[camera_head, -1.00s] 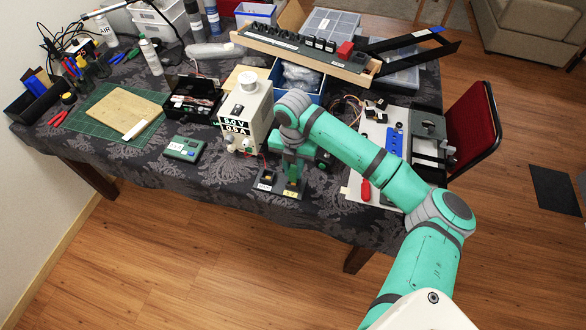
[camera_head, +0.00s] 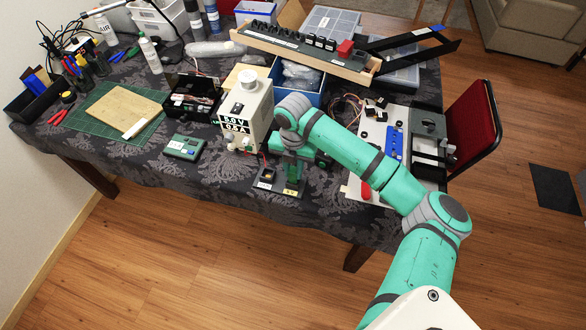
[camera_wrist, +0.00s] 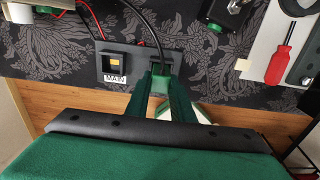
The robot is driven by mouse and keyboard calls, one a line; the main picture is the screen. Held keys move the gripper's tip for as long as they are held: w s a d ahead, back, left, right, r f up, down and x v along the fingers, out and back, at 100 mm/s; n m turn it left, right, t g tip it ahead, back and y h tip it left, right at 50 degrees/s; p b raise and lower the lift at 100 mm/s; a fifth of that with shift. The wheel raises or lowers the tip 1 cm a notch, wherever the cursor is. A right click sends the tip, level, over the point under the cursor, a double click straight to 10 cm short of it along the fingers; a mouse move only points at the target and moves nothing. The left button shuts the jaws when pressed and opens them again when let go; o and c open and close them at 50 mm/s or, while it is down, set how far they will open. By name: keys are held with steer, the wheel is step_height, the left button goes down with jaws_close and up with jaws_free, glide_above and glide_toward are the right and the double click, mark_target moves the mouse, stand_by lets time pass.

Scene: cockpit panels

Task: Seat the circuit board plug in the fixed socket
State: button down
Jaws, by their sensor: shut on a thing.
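A dark base plate (camera_head: 264,187) with two socket blocks sits at the table's front edge. In the wrist view its left socket (camera_wrist: 114,66), labelled MAIN, is empty and shows a yellowish opening. My gripper (camera_wrist: 159,84) is over the right-hand position and is shut on a green plug (camera_wrist: 161,77) with a black cable behind it. In the head view my gripper (camera_head: 293,172) reaches down to the right side of the plate, above a yellow label. The fingers hide the right socket's mouth, so I cannot tell how far the plug is in.
A white power supply (camera_head: 246,112) stands behind and left of the plate. A green box (camera_head: 184,148) lies further left. A white panel with a red screwdriver (camera_wrist: 279,62) is to the right. Red and black cables run behind the plate. The front table edge is close.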

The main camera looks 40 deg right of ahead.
mark_target(293, 170)
steer(key=shift+f, duration=0.8)
steer(key=c, duration=1.5)
jaws_free()
steer(key=shift+o, duration=0.2)
step_height(293, 170, up, 11)
steer(key=shift+f, duration=0.1)
